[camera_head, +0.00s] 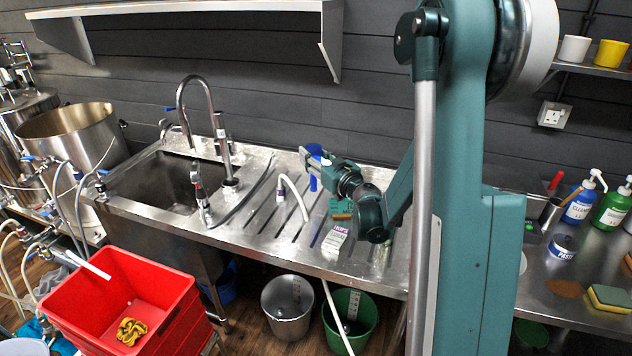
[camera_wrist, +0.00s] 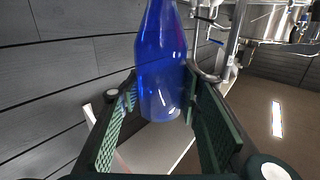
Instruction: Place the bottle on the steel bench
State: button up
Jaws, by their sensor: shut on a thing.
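The blue bottle (camera_wrist: 160,65) stands between the two green-padded fingers of my gripper (camera_wrist: 162,108) in the wrist view. My gripper is shut on it. In the head view the bottle (camera_head: 314,151) shows as blue parts above and below my gripper (camera_head: 318,166), whose fingers hide its middle. It is at the back of the steel sink bench (camera_head: 262,222), over the ridged drainer. I cannot tell whether its base touches the steel. Another steel worktop (camera_head: 532,283) is at the right, partly hidden by my arm.
A tap (camera_head: 217,140) and hose stand left of the bottle by the sink (camera_head: 160,182). A green block (camera_head: 344,205) and a small carton (camera_head: 335,240) lie near my gripper. Pump bottles (camera_head: 580,203) stand on the right worktop. The front drainer has bare steel.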

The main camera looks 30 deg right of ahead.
jog(key=shift+f+b, duration=0.4)
jog(key=shift+f, duration=1.6)
jog(key=shift+f+b, duration=0.5)
jog(key=shift+f, duration=1.45)
jog(key=o, duration=1.1)
jog(key=shift+r, duration=0.25)
jog(key=s, duration=0.4)
jog(key=s+d+p, duration=0.1)
jog(key=s, duration=0.7)
jog(key=shift+d, duration=0.15)
